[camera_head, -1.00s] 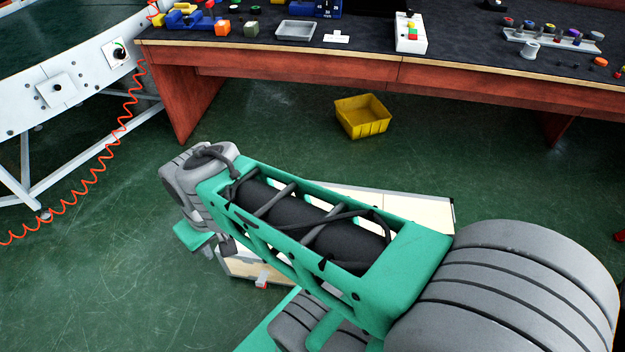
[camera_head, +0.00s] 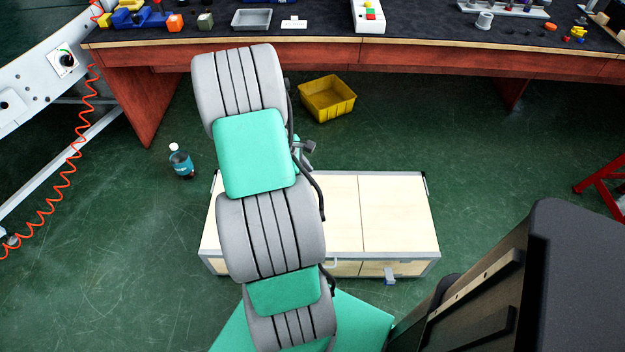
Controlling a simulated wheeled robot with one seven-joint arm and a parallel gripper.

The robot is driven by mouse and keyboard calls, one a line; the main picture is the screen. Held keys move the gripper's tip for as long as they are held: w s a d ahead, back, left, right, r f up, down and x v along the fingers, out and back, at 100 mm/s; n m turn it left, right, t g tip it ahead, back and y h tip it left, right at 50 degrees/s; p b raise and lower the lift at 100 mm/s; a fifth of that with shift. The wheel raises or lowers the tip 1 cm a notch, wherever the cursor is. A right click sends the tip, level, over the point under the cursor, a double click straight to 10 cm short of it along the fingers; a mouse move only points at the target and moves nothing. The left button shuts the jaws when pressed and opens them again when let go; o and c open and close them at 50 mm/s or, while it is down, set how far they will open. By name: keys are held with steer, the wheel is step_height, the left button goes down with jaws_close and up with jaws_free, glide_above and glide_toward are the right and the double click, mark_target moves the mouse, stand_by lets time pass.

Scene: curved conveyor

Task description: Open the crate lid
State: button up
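The crate (camera_head: 345,258) stands on the green floor below the workbench. Its flat lid (camera_head: 400,215) is pale wood with a metal border and a seam down the visible part, and it lies shut. A grey latch (camera_head: 389,275) shows on the front face at the right, with a pale handle (camera_head: 329,263) near the middle. My grey and teal arm passes over the left part of the lid and hides it. My gripper's fingers do not show; they seem hidden behind the arm.
A yellow bin (camera_head: 327,98) sits on the floor before the workbench (camera_head: 330,50). Floor right of the crate is mostly clear.

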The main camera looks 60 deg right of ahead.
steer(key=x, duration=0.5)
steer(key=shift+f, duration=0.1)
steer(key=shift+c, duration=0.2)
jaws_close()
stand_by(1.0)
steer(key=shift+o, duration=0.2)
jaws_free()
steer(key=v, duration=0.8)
